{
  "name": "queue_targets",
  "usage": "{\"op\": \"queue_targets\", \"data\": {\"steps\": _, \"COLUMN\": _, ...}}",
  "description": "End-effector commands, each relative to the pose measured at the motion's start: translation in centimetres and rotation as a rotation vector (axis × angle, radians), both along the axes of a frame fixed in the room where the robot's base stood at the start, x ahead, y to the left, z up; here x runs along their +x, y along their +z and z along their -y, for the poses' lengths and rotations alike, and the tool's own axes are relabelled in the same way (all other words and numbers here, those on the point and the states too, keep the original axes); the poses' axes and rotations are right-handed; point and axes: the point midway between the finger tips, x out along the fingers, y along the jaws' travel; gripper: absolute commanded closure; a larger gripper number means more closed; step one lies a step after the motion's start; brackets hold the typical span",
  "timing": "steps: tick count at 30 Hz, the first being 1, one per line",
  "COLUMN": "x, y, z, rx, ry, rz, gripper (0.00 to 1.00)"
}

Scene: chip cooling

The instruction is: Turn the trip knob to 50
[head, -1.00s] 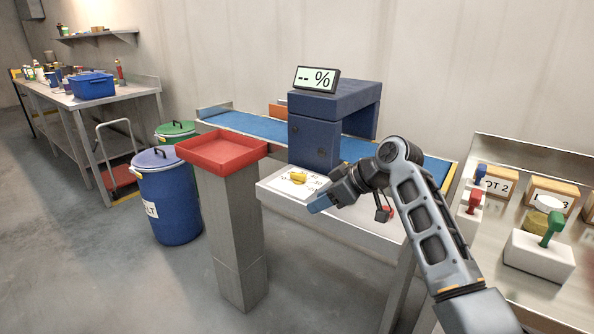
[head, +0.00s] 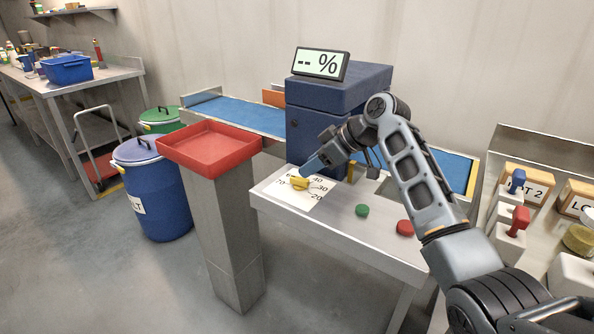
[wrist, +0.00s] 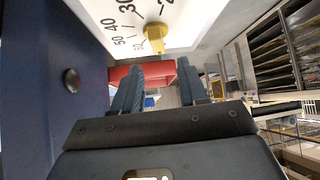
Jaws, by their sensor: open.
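The yellow trip knob (head: 300,183) sits on a white dial plate (head: 285,196) with printed numbers, on the metal shelf in front of the blue machine. In the wrist view the knob (wrist: 155,36) stands out from the dial (wrist: 178,14), with 30, 40 and 50 readable to its left. My gripper (head: 306,170) is right by the knob in the head view. In the wrist view my gripper (wrist: 158,72) has its two fingers apart with nothing between them, and the knob is beyond the fingertips. I cannot tell where the knob's pointer points.
The blue machine (head: 305,135) carries a display (head: 321,64) reading "-- %". A green button (head: 362,210) and a red button (head: 405,228) are on the shelf right of the dial. A red tray (head: 178,145) on a pillar stands to the left.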

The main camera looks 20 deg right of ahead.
Motion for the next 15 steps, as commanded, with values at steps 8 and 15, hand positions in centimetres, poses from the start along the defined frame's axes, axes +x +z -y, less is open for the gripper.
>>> {"op": "queue_targets", "data": {"steps": 8, "x": 2.1, "y": -2.9, "z": -2.1, "rx": -0.001, "ry": 0.000, "rz": -0.001, "gripper": 0.57}}
{"op": "queue_targets", "data": {"steps": 15, "x": 2.8, "y": -4.1, "z": -2.9, "rx": 0.000, "ry": 0.000, "rz": 0.000, "gripper": 0.57}}
